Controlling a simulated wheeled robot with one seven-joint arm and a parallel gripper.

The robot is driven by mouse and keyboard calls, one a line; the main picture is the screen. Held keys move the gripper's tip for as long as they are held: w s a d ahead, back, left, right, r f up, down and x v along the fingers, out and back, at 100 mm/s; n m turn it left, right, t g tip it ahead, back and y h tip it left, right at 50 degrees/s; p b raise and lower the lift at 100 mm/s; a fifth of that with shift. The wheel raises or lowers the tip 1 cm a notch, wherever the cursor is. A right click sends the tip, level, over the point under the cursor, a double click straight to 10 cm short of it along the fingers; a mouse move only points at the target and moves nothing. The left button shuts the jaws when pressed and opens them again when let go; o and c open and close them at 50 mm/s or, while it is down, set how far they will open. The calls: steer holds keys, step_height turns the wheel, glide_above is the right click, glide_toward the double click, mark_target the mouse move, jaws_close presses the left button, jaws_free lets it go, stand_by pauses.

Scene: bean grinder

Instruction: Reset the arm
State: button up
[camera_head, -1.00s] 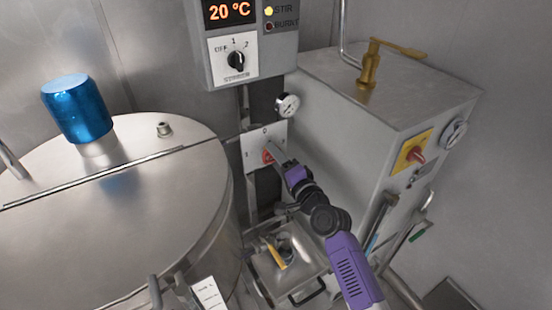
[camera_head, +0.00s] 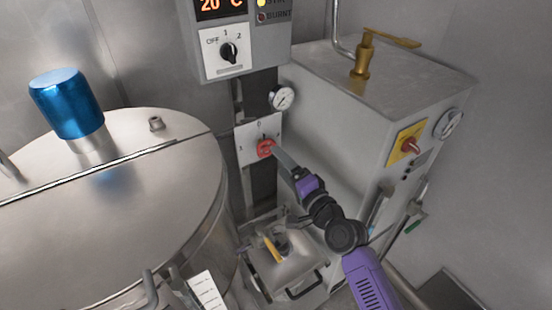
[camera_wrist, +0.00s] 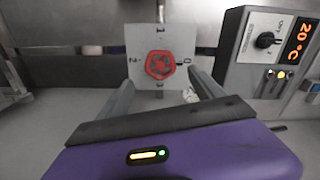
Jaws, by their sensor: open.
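My purple arm reaches up from the lower right in the head view, and my gripper (camera_head: 278,152) is just to the right of a red rotary knob (camera_head: 265,148). The knob sits on a white square plate (camera_head: 246,151) on the column. In the wrist view the knob (camera_wrist: 159,65) shows in full, beyond and between my two grey fingers (camera_wrist: 158,95). The fingers are spread apart with nothing between them, and they look clear of the knob.
A large steel kettle (camera_head: 120,220) with a blue cap (camera_head: 66,103) fills the left. A control box (camera_head: 240,45) hangs above the plate. A gauge (camera_head: 282,98) is close above my gripper.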

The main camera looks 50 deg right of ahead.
steer(key=shift+s+a, duration=0.15)
steer(key=shift+s, duration=0.5)
steer(key=s+a+n+g+y, duration=0.1)
steer(key=s+a+n, duration=0.5)
steer(key=s, duration=0.4)
steer(key=s+a+n+y, duration=0.2)
steer(key=s+a+n, duration=0.4)
steer(key=s+a, duration=0.2)
steer(key=s+a+n+g+y, duration=0.1)
steer(key=s+a+n, duration=0.5)
steer(key=s, duration=0.6)
steer(key=shift+s+a+g+y, duration=0.35)
steer(key=shift+a+y, duration=0.15)
steer(key=shift+a, duration=0.6)
